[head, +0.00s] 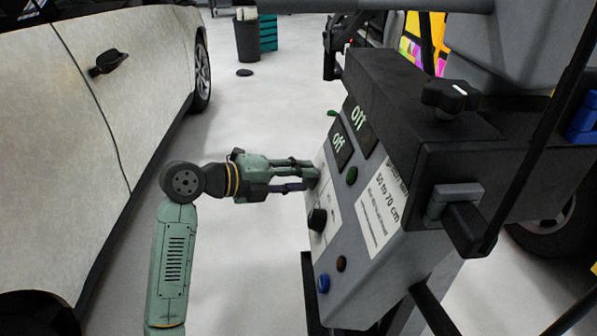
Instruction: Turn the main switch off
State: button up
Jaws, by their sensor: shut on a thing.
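The grey control box (345,270) of the machine stands at right, its sloped front panel facing left. My gripper (312,174) reaches in from the left, with its fingertips at the panel's upper left part. It is shut on a switch there, which the fingers hide. I cannot read its label or see which way it is turned. A black knob (317,219) sits lower on the same panel, apart from the fingers.
A green button (352,175), a brown-red button (341,263) and a blue button (323,283) are on the panel. A black star knob (450,95) tops the box. A pale car (75,150) stands at left.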

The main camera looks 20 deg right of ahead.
jog(key=shift+r+n, duration=0.1)
jog(key=shift+n, duration=0.2)
dwell(0.4)
jog(key=o, duration=1.2)
jog(key=shift+c, duration=0.2)
jog(key=v, duration=1.2)
